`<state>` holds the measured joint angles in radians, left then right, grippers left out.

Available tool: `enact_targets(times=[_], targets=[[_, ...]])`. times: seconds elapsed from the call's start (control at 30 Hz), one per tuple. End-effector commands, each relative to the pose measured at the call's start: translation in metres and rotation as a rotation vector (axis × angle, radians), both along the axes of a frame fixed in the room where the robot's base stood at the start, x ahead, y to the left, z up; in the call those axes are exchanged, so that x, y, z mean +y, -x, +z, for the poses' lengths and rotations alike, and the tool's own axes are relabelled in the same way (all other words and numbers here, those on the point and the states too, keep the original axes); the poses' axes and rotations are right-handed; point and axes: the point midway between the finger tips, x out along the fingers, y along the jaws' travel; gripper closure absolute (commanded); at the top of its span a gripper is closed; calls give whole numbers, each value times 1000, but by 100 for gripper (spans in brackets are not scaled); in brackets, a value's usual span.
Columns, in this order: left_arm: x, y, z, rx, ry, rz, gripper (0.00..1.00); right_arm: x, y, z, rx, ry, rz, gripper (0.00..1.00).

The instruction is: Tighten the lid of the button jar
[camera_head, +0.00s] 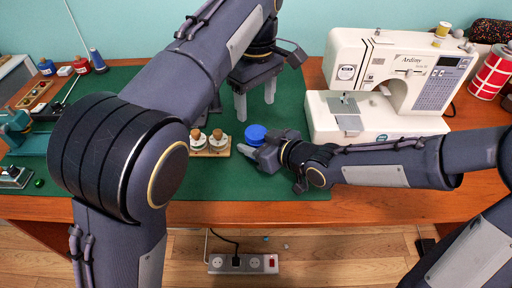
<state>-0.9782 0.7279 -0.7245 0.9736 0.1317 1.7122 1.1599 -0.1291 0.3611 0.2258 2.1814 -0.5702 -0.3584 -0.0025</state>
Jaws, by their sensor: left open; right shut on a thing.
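The button jar shows mainly as its blue lid (256,133) on the green mat (228,183), near the middle of the table. My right gripper (252,150) comes in from the right and is shut on the button jar, low under the lid. Its fingers and the lid hide most of the jar's body. My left gripper (255,101) is open and empty, pointing down above the mat, behind the lid in the picture and apart from it.
A small wooden stand (222,151) with white spools is left of the jar. A white sewing machine (395,85) stands at the right. Red and blue bottles and a teal machine are at the far left. The mat's front middle is clear.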

Motion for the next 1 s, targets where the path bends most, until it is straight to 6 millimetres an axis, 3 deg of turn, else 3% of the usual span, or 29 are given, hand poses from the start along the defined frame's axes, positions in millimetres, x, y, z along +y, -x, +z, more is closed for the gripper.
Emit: enact_targets(times=[0.5,0.9,1.0], targets=[[0,0,-69,1,-1,-1,35,0,0,0,-1,-1,0,100],[0,0,-76,-1,1,-1,35,0,0,0,-1,-1,0,100],[0,0,-76,-1,1,-1,47,0,0,0,-1,-1,0,100]])
